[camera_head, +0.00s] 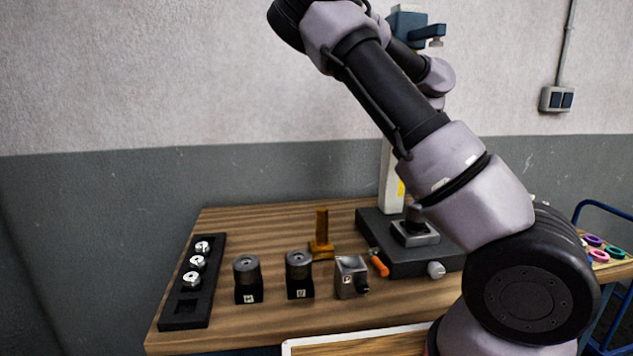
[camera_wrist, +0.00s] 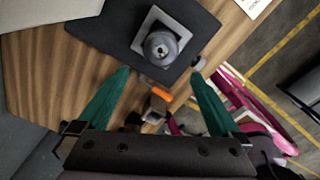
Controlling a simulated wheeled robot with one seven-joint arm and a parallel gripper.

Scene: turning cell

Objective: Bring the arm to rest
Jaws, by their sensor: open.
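My arm rises from the lower right of the head view and bends over the bench toward the top middle. My gripper (camera_wrist: 160,74) shows in the wrist view with its two green fingers spread wide and nothing between them. Beyond the fingertips lies the dark base plate (camera_wrist: 98,34) with a square grey fixture and a round grey part (camera_wrist: 161,46). In the head view I cannot make out the gripper's fingers.
A press-like device has a white column (camera_head: 390,180) and a blue head (camera_head: 404,24) close behind my arm. A black tray (camera_head: 185,309) holds small metal parts. Two dark cylinders on blocks (camera_head: 246,270) (camera_head: 299,265) and a yellow stand (camera_head: 321,235) are near the bench's middle.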

